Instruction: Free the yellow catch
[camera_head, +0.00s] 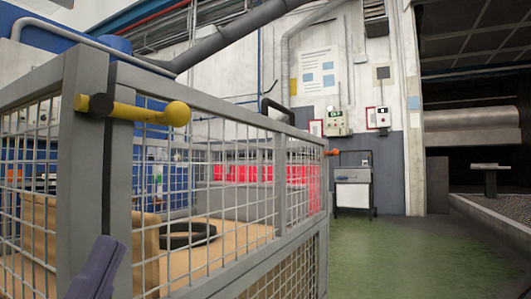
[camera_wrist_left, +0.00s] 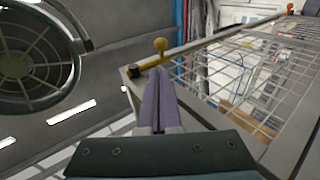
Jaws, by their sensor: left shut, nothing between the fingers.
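The yellow catch (camera_head: 145,110) is a bar with a round knob at its right end. In the left wrist view the catch (camera_wrist_left: 152,62) shows just beyond the fingertips. My left gripper (camera_head: 110,248) has purple fingers, low in the head view and below the catch, apart from it in the picture. In the left wrist view its fingers (camera_wrist_left: 157,80) are together and empty. My right gripper is not in view.
The mesh cage (camera_head: 230,140) fills the left and holds cardboard and a dark ring (camera_head: 187,236). An orange-brown knob (camera_head: 332,152) shows at its far corner. Green floor (camera_head: 400,255) lies open to the right. A round grille (camera_wrist_left: 35,55) shows in the left wrist view.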

